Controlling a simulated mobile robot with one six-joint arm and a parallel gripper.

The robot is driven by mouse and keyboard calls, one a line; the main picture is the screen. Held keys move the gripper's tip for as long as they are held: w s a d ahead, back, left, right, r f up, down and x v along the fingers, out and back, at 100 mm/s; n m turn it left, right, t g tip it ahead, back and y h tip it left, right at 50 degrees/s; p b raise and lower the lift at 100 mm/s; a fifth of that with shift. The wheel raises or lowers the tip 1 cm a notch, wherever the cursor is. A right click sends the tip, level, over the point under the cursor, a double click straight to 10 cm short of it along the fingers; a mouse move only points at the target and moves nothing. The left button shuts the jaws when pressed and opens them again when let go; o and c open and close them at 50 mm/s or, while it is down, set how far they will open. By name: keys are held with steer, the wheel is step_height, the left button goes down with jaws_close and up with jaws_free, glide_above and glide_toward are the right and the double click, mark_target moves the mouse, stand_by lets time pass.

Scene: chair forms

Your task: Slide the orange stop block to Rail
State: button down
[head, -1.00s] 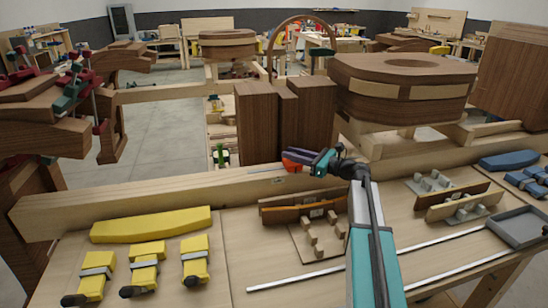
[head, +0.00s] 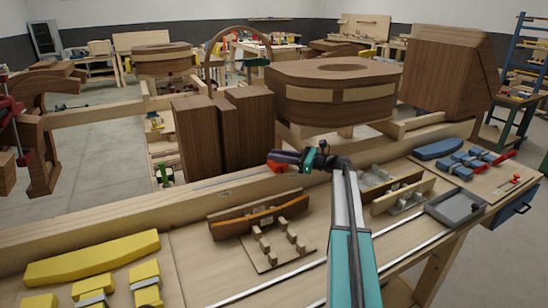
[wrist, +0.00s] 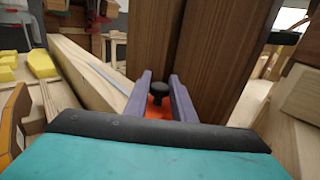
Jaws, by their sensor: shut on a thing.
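The orange stop block (head: 275,166) sits on the long pale wooden beam, in front of the dark upright wooden blocks. In the wrist view, the orange block (wrist: 153,108) with its black knob lies between my two purple fingers. My gripper (head: 286,158) is shut on it; the fingers hide part of it. A thin grey metal strip, likely the rail (wrist: 109,76), runs along the beam to the left of the block in the wrist view.
Dark upright blocks (head: 225,135) stand close behind the beam, with a large round-topped form (head: 335,85) to the right. Wooden clamping jigs (head: 262,222), yellow parts (head: 92,257), blue parts (head: 440,149) and a grey tray (head: 456,207) lie on the bench in front.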

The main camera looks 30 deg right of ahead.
steer(key=c, duration=1.5)
jaws_free()
steer(key=shift+c, duration=0.2)
steer(key=shift+s+d, duration=0.1)
steer(key=b+v, duration=0.4)
steer(key=v, duration=0.9)
steer(key=shift+s+d, duration=0.2)
